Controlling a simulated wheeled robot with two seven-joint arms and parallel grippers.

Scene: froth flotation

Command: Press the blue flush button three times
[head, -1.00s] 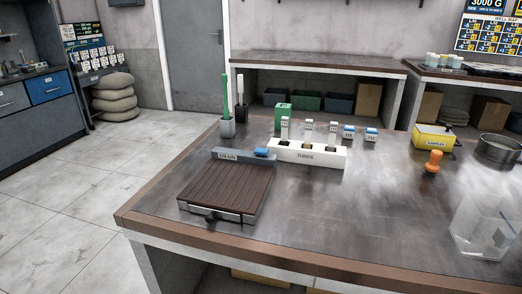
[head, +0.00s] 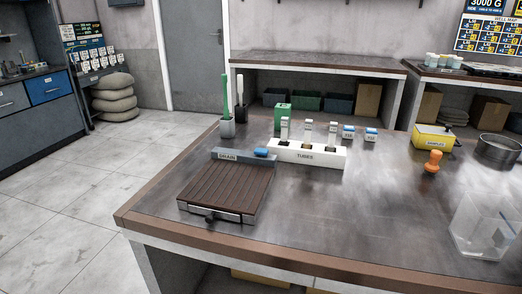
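The blue flush button (head: 261,152) sits on the right part of the grey bar labelled DRAIN (head: 229,156). This bar runs along the back of a brown slatted drain board (head: 222,186) on the left part of the table. Nothing covers or touches the button. I cannot tell from this view whether it is pressed down. Neither of my grippers shows in the head view.
A white rack labelled TUBES (head: 322,155) holds tubes just right of the button. Brush holders (head: 228,129) stand behind the drain. An orange-handled tool (head: 433,162), a yellow box (head: 433,138) and a clear container (head: 485,228) are to the right. The table's middle front is clear.

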